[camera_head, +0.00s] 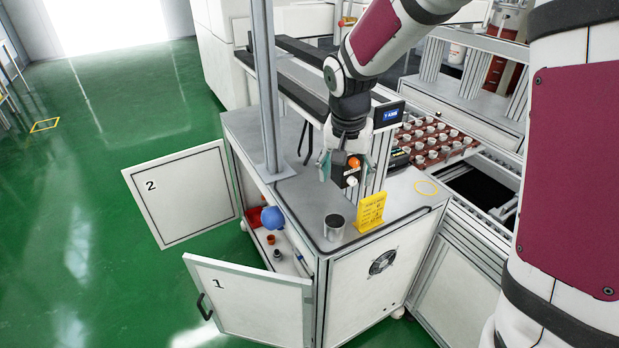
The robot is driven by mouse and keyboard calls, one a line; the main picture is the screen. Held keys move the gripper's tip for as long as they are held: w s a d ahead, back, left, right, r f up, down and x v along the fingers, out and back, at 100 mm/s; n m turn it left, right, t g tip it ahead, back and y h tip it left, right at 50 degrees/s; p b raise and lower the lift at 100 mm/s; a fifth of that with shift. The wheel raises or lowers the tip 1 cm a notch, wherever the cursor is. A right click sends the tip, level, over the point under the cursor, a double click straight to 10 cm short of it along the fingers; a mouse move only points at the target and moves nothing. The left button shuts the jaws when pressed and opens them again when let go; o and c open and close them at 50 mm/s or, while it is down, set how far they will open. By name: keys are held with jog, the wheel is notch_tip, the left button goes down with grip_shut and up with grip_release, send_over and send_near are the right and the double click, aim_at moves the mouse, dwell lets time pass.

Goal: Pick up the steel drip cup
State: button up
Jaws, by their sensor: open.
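The steel drip cup (334,228) is a small grey metal cup with a dark inside. It stands upright on the grey top of the white cabinet (300,222), near the front corner. My gripper (339,180) is above and behind the cup in the picture, pointing down, with its fingers apart. It is clear of the cup and holds nothing that I can see. A small box with orange and white buttons (352,172) shows right by the fingers; I cannot tell how far behind them it is.
A yellow sign (371,212) stands just right of the cup. A grey upright post (267,90) rises at the left. Cabinet doors 2 (182,194) and 1 (250,305) hang open. A tray of small pots (432,142) lies behind. The cabinet top left of the cup is clear.

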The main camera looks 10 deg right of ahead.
jog(key=m+g, duration=0.1)
jog(key=m, duration=0.1)
send_near(334, 223)
jog(key=f+p, duration=0.1)
jog(key=f, duration=0.2)
jog(key=s+f+p, duration=0.1)
jog(key=f, duration=0.1)
jog(key=f+p, duration=0.1)
jog(key=f, duration=0.2)
jog(key=shift+s+d+f, duration=0.2)
jog(key=shift+s+f, duration=0.05)
jog(key=shift+f, duration=0.1)
jog(key=c, duration=1.3)
